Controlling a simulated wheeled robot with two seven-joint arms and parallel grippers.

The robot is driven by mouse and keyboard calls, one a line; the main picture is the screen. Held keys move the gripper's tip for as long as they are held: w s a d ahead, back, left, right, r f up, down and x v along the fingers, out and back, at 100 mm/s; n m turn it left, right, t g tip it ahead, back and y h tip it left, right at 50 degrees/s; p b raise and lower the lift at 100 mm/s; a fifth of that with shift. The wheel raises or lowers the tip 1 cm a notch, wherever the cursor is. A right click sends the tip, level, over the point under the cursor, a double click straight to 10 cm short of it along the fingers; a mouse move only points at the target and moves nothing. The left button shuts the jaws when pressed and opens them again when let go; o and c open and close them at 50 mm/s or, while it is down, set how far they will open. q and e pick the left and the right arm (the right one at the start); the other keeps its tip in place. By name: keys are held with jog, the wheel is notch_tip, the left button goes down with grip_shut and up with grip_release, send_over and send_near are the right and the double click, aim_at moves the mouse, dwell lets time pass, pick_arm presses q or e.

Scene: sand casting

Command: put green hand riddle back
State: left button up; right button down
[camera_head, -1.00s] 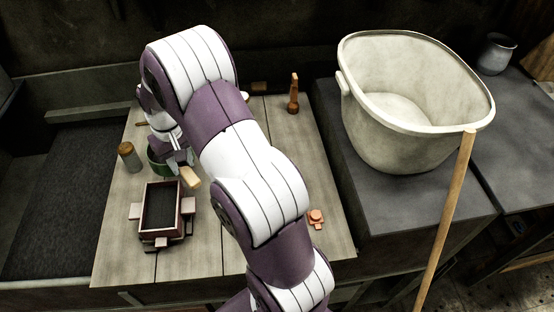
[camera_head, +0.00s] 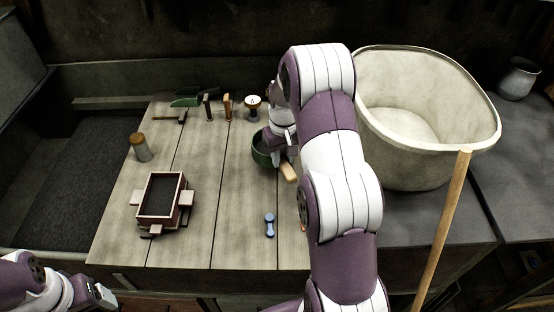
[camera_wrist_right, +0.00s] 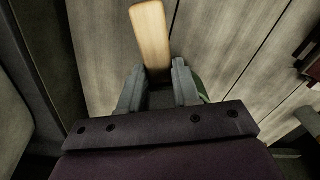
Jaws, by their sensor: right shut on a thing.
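The green hand riddle (camera_head: 261,152) is a round green sieve with a wooden handle (camera_head: 289,172), right of the table's middle in the head view. My right gripper (camera_head: 281,157) is shut on the riddle, by its handle end. My arm hides part of the riddle, and I cannot tell whether it touches the table. In the right wrist view the wooden handle (camera_wrist_right: 150,38) sticks out beyond the jaws (camera_wrist_right: 158,88), with a sliver of green beside them. My left gripper (camera_head: 104,295) is low at the left edge, its jaws unclear.
A moulding box (camera_head: 142,200) of dark sand and a wooden-topped canister (camera_head: 142,150) stand at the left. Several hand tools (camera_head: 227,105) line the back. A blue dumbbell-shaped tool (camera_head: 269,224) lies in front. A large pale tub (camera_head: 425,165) stands right; the table's centre is clear.

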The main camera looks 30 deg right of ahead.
jog(key=shift+w+a+f, duration=0.1)
jog(key=shift+w+f, duration=0.25)
jog(key=shift+w, duration=0.25)
jog(key=shift+w+f, duration=0.35)
jog(key=shift+w, duration=0.25)
notch_tip(320, 180, down, 4)
jog(key=shift+a+r+p, duration=0.15)
jog(key=shift+r+p, duration=0.05)
jog(key=shift+p, duration=0.65)
jog(key=shift+w+f, duration=0.1)
jog(key=shift+f, duration=0.25)
jog(key=shift+f, duration=0.1)
jog(key=c, duration=0.8)
grip_release()
